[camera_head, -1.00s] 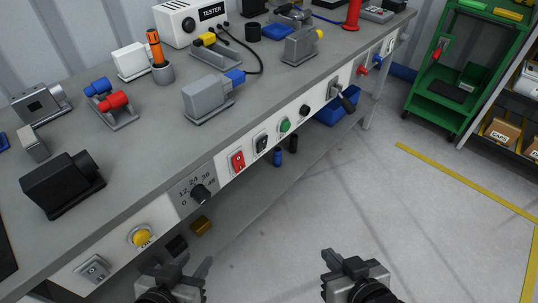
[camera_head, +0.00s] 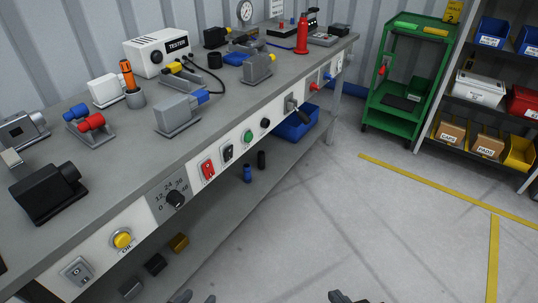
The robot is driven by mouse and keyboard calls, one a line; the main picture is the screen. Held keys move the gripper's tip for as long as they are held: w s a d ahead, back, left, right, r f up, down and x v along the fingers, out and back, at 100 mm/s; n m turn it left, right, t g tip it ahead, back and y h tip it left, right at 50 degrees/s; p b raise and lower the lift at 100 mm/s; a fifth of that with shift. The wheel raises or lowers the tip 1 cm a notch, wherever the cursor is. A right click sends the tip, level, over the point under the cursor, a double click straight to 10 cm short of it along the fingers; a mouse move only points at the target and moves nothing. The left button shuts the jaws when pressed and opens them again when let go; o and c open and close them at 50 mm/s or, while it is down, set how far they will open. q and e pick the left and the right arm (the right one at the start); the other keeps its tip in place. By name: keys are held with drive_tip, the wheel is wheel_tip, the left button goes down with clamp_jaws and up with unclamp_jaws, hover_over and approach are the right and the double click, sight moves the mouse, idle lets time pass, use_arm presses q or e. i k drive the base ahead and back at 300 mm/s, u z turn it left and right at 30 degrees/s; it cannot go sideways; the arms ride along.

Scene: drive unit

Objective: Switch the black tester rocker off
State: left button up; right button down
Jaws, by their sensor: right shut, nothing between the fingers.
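The black rocker (camera_head: 227,152) sits in a pale plate on the bench's front panel, between a red rocker (camera_head: 207,169) and a green button (camera_head: 248,136). Its tilt is too small to read. The white box marked TESTER (camera_head: 158,52) stands on the bench top. My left gripper (camera_head: 195,298) shows only its tips at the bottom edge, well below and apart from the panel; its opening is unclear. My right gripper (camera_head: 350,297) is shut and empty at the bottom edge, farther right, also away from the panel.
The panel also carries a rotary knob (camera_head: 175,199), a yellow button (camera_head: 122,239), a grey rocker (camera_head: 77,270) and a lever (camera_head: 299,110). A blue bin (camera_head: 298,124) stands on the lower shelf. A green cart (camera_head: 405,75) is beyond.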

sight(228, 154)
drive_tip(key=z, duration=0.5)
drive_tip(key=i, duration=0.9)
drive_tip(key=u, duration=1.65)
